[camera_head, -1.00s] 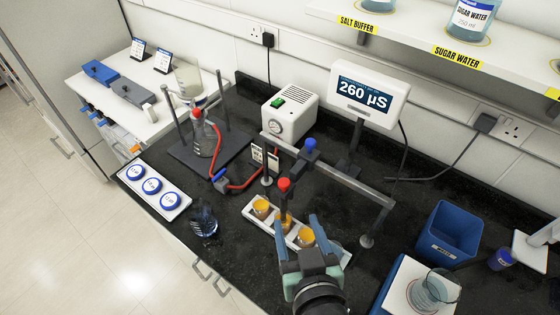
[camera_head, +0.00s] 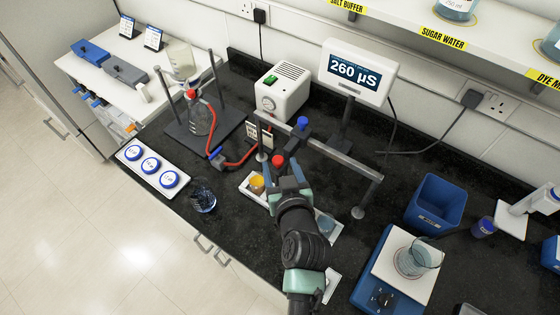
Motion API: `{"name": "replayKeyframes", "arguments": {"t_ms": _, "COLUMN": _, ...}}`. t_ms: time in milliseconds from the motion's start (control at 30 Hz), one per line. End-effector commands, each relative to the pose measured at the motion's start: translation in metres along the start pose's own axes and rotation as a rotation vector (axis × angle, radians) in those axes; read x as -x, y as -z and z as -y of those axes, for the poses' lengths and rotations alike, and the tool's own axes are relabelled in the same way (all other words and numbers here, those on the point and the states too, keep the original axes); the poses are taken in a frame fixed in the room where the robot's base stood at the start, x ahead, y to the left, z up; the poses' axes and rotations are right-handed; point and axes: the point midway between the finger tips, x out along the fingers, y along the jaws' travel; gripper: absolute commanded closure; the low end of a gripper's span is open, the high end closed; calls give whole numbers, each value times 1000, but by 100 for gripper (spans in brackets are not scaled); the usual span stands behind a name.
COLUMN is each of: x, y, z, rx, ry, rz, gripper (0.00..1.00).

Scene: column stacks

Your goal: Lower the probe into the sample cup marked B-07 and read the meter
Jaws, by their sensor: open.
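The meter (camera_head: 355,76) stands at the back and reads 260 µS. A grey rail (camera_head: 345,160) crosses the bench with a blue knob (camera_head: 302,123) on it. A red knob (camera_head: 278,161), seemingly the probe's top, shows between the blue fingers of my gripper (camera_head: 282,170). The fingers are open; I cannot tell whether they touch it. The white cup tray (camera_head: 247,192) lies below, with an orange cup (camera_head: 257,184) at its left end. My gripper and arm hide its middle, including the probe's lower part. No B-07 mark is readable.
A glass beaker stands on a blue-based balance (camera_head: 375,299) at front right, beside a blue bin (camera_head: 437,203). A flask stand with a red hose (camera_head: 232,160) is left of the rail. An empty glass (camera_head: 203,196) stands near the front edge.

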Motion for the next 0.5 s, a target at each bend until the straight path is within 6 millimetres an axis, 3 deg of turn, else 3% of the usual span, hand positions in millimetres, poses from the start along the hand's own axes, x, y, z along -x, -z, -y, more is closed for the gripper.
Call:
{"name": "replayKeyframes", "arguments": {"t_ms": 467, "x": -10, "y": 0, "z": 0, "rx": 0, "ry": 0, "rz": -1, "gripper": 36}}
{"name": "replayKeyframes", "arguments": {"t_ms": 500, "x": -10, "y": 0, "z": 0, "rx": 0, "ry": 0, "rz": -1, "gripper": 43}}
